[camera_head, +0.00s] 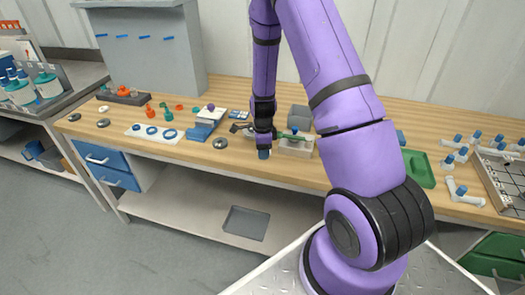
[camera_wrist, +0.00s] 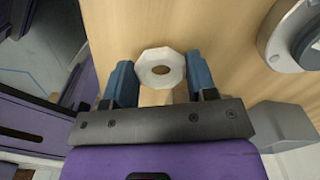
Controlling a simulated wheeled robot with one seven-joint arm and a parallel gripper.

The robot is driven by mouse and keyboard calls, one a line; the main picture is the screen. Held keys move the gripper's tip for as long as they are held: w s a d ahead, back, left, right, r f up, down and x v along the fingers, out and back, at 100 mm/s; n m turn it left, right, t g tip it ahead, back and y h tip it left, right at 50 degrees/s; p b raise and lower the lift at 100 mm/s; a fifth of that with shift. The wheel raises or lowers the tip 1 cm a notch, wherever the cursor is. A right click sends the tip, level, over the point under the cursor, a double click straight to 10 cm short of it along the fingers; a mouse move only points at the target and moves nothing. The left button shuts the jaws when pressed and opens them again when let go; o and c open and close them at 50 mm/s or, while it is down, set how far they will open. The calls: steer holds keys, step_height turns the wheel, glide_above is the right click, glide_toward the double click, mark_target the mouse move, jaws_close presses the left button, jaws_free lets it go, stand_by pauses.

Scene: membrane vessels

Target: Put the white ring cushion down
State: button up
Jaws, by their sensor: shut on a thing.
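In the head view my gripper (camera_head: 264,152) points down by the front edge of the wooden bench (camera_head: 325,172). I cannot make out the ring in that view. In the wrist view, bench wood shows beyond the ring.
A round metal fitting (camera_wrist: 293,38) and a grey block (camera_wrist: 282,124) are to the right in the wrist view. On the bench, a pale block (camera_head: 296,148) stands right of my gripper, a metal disc (camera_head: 220,143) left. A green tray (camera_head: 418,169) lies farther right.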

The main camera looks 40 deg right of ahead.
steer(key=shift+f, duration=0.4)
steer(key=shift+f, duration=0.1)
steer(key=o, duration=0.9)
